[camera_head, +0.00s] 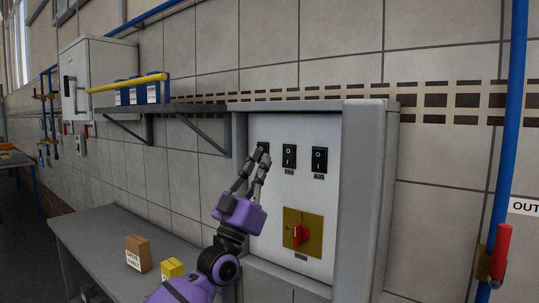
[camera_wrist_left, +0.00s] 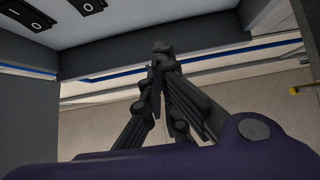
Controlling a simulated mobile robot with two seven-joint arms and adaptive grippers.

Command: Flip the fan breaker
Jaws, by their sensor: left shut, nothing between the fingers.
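The fan breaker (camera_head: 289,156) is the middle of three black rocker switches on a white panel, with a label reading FAN below it. To its right is the AIR breaker (camera_head: 319,160). The left breaker (camera_head: 262,147) is partly hidden behind my left gripper's fingertips. My left gripper (camera_head: 261,160) is shut and empty, its fingers pointing up in front of the left breaker, left of the fan breaker. I cannot tell whether the fingertips touch the panel. In the left wrist view the shut fingers (camera_wrist_left: 162,52) show below and right of breakers at the top left.
A red rotary switch (camera_head: 299,235) on a yellow plate sits low on the panel. The grey cabinet frame (camera_head: 365,190) stands out around the panel. A shelf (camera_head: 190,108) with a yellow bar (camera_head: 127,83) is at left. Boxes (camera_head: 138,253) stand on the grey bench below.

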